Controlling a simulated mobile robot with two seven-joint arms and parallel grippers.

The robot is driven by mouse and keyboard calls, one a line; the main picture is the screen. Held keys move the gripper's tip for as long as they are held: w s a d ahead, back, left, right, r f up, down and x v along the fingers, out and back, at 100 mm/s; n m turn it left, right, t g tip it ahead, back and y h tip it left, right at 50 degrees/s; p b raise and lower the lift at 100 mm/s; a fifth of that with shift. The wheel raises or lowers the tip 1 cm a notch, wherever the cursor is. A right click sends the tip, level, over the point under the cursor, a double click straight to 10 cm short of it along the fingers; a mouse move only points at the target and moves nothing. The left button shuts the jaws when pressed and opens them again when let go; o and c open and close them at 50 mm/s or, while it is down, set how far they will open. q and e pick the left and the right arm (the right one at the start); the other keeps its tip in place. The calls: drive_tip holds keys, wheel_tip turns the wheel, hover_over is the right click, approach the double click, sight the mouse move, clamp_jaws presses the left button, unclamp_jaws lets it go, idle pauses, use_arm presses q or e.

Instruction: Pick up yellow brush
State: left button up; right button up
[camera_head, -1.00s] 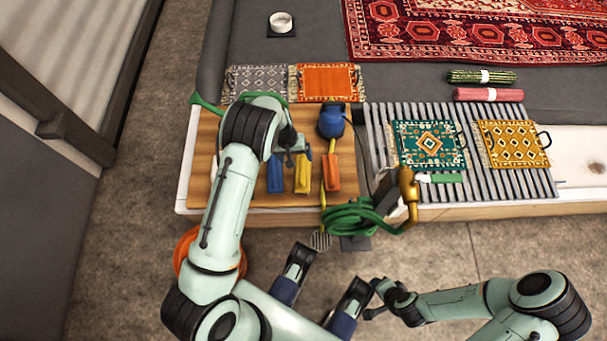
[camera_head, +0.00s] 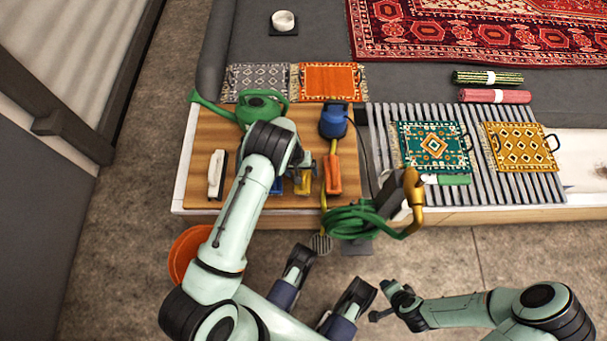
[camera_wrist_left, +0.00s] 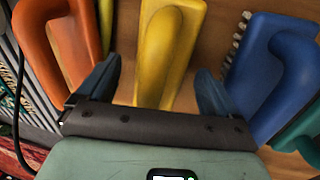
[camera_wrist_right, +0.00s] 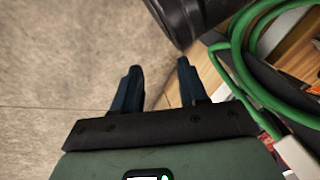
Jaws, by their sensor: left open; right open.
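The yellow brush (camera_head: 302,184) lies on the wooden board between a blue brush and an orange brush. It is partly hidden by my left arm in the head view. In the left wrist view the yellow brush (camera_wrist_left: 168,50) stands between the two fingers of my left gripper (camera_wrist_left: 155,88), which is open; I cannot tell whether either finger touches it. My right gripper (camera_wrist_right: 158,88) is open and empty over the floor, beside the green hose. In the head view my right gripper (camera_head: 378,303) is low, in front of the bench.
The orange brush (camera_wrist_left: 62,50) and blue brush (camera_wrist_left: 275,75) flank the left fingers closely. A green watering can (camera_head: 255,105), a white-and-black brush (camera_head: 217,174) and a blue pump (camera_head: 333,122) share the wooden board (camera_head: 200,140). A green hose (camera_head: 352,222) hangs at the front edge.

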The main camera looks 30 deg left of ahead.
use_arm(q)
drive_tip(key=c, duration=1.2)
drive_tip(key=shift+r, duration=0.2)
drive_tip(key=shift+c, duration=0.2)
use_arm(e)
drive_tip(key=shift+r, duration=0.1)
use_arm(q)
drive_tip(key=shift+r, duration=0.25)
wheel_tip(320, 180, up, 4)
drive_tip(key=shift+w+p, duration=0.1)
drive_tip(key=shift+p, duration=0.6)
wheel_tip(320, 180, up, 15)
drive_tip(key=p, duration=0.4)
use_arm(e)
drive_tip(key=s+a+r+g+y, duration=0.1)
drive_tip(key=s+a+r+g, duration=0.1)
drive_tip(key=s+a+r, duration=0.2)
wheel_tip(320, 180, up, 2)
drive_tip(key=shift+s+r+n, duration=0.1)
drive_tip(key=shift+s+n, duration=0.2)
drive_tip(key=shift+s, duration=0.9)
use_arm(q)
drive_tip(key=shift+r, duration=0.1)
